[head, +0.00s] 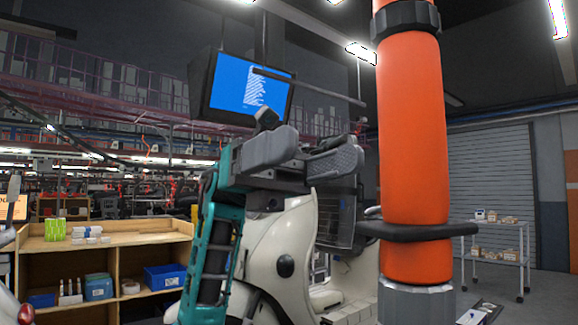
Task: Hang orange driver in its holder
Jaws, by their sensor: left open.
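The orange driver (413,150) stands upright, large and close, right of centre in the head view. It has a black collar near the top and a grey faceted end at the bottom. A dark flat bracket (440,231), apparently the holder, crosses its lower part and seems to go around it. My left gripper (304,153) is open, its two grey fingers spread and nothing between them. It is to the left of the driver, with a visible gap between them. My right gripper is not in view.
A white scooter body (268,255) stands behind my left arm. A blue-screened monitor (250,88) hangs above the gripper. A wooden shelf (100,242) with bins is at left; a white wire cart (495,240) is at right before a roller shutter.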

